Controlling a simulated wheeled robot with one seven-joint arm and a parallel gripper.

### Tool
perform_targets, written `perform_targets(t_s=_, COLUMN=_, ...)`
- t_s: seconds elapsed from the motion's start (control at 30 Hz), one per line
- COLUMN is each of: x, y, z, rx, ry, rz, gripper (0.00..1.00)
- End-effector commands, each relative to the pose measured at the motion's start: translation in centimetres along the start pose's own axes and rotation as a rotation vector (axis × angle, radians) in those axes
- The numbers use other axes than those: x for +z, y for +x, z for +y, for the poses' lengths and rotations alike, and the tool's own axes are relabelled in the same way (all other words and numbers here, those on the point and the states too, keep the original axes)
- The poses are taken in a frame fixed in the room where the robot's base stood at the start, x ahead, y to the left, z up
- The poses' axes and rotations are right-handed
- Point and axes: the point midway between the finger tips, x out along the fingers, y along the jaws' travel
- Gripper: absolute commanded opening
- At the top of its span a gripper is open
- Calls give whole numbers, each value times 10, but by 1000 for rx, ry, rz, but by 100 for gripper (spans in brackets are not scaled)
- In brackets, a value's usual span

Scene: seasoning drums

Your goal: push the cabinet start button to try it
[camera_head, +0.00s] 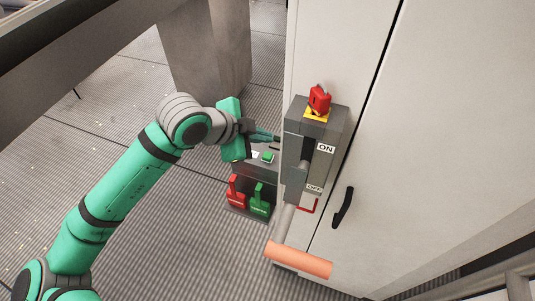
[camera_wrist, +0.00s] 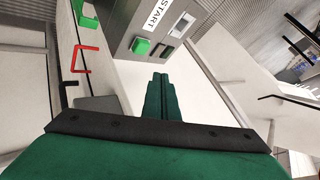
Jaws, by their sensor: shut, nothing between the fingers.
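The green start button (camera_head: 267,156) sits on a grey box beside the cabinet (camera_head: 440,130), with a white label next to it. In the wrist view the green button (camera_wrist: 141,46) is below the START label (camera_wrist: 160,12). My gripper (camera_head: 274,137) is shut and empty, close to the box and apart from the button in the picture. In the wrist view its closed fingertips (camera_wrist: 160,76) point toward the box, below and right of the button. I see no contact with the button.
A switch box (camera_head: 318,135) marked ON and OFF, with a red knob (camera_head: 319,99) and an orange-handled lever (camera_head: 298,260), stands right of my gripper. Red (camera_head: 236,195) and green (camera_head: 260,205) pieces hang below the button. The floor at left is clear.

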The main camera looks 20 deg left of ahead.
Motion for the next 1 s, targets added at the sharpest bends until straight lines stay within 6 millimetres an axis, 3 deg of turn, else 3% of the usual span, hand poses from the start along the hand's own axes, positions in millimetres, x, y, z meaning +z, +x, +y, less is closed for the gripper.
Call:
perform_targets(t_s=0.4, x=17, y=24, z=18, rx=0, ry=-1, rz=1, gripper=0)
perform_targets(t_s=1.0, x=18, y=26, z=19, rx=0, ry=0, rz=1, gripper=0)
